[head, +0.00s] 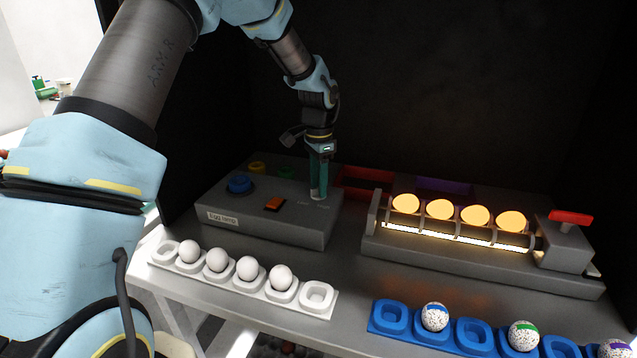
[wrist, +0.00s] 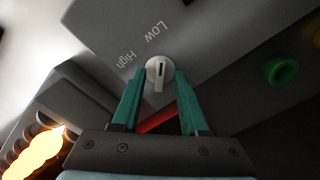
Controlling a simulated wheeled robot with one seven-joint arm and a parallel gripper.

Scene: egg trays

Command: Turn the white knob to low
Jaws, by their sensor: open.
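The white knob (wrist: 159,69) is on the top of a grey control box (head: 262,222). The wrist view shows the words "Low" and "High" printed beside it, with its raised bar running up and down the picture. I cannot tell which label its mark faces. My gripper (wrist: 160,76) is open, with one green finger on each side of the knob. I cannot tell whether the fingers touch it. In the head view my gripper (head: 319,192) points down at the right part of the box and mostly hides the knob.
A white egg tray (head: 318,300) stands in front. A lit egg rack with a red handle (head: 571,217) is at right, behind a blue tray (head: 388,318).

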